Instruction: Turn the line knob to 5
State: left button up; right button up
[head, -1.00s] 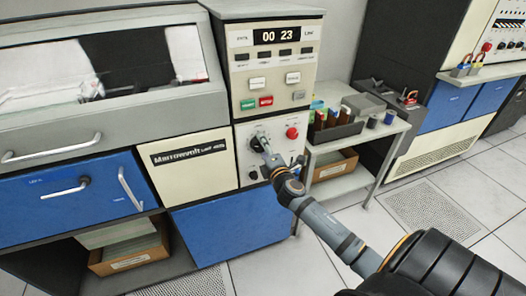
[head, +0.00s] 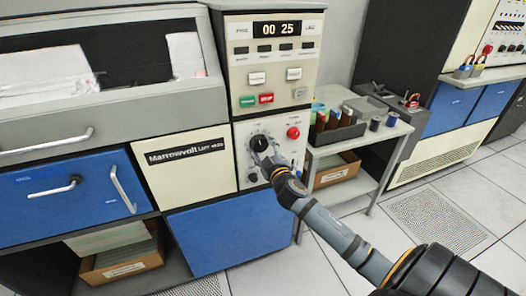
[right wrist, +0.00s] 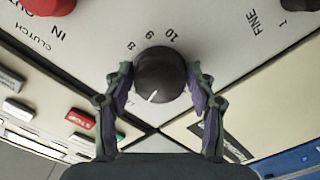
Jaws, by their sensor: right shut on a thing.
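The black line knob (head: 259,143) sits on the cream control panel (head: 244,168) of the Marrowvolt machine. My right gripper (head: 268,158) reaches it from the lower right. In the right wrist view the knob (right wrist: 160,68) stands between the two fingers of my right gripper (right wrist: 160,80), which is shut on its sides. A white pointer line on the knob points to the lower left there. Marks 8, 9 and 10 show beside it; the other marks are hidden. The display (head: 277,29) above reads 00 25. My left gripper is not in view.
A red clutch button (head: 293,133) is right of the knob, and a smaller FINE knob (right wrist: 298,5) shows in the wrist view. Green (head: 248,101) and red (head: 266,98) buttons sit above. A side table (head: 385,135) with a dark tray stands to the right.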

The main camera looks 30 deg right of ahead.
jog(key=shift+f+m+b, duration=0.1)
jog(key=shift+m+b, duration=0.3)
jog(key=shift+m, duration=1.1)
jog(key=o, duration=1.2)
jog(key=shift+c, duration=0.2)
jog(key=shift+s+a, duration=0.1)
jog(key=shift+s, duration=0.1)
jog(key=v, duration=1.1)
jog(key=shift+s, duration=0.3)
